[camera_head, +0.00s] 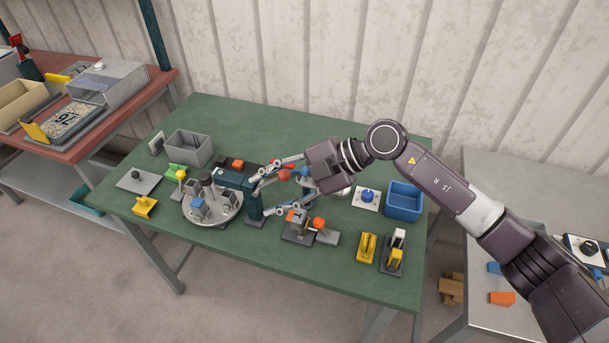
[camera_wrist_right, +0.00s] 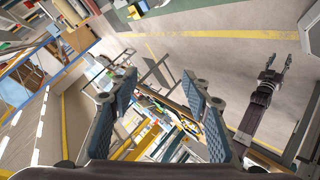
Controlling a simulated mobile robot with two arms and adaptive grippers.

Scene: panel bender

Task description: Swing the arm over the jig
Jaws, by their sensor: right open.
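My right gripper (camera_head: 262,195) is open over the green bench, its fingers pointing left, one on each side of a red knob (camera_head: 286,174) in the head view. The fingers seem apart from it; depth is hard to judge. A teal upright (camera_head: 254,200) stands at the fingertips, and a teal block with an orange part (camera_head: 236,172) lies behind it. Which piece is the swing arm or jig is unclear, as my gripper hides part of this area. My right fingers (camera_wrist_right: 158,90) show spread in the wrist view. My left gripper (camera_wrist_right: 276,64) shows open there, far off.
A grey round fixture (camera_head: 213,219) stands left of the upright. A small fixture with an orange ball (camera_head: 319,223) is in front. A grey bin (camera_head: 189,148), a blue bin (camera_head: 403,200) and yellow parts (camera_head: 366,247) share the bench (camera_head: 330,272). Its front edge is clear.

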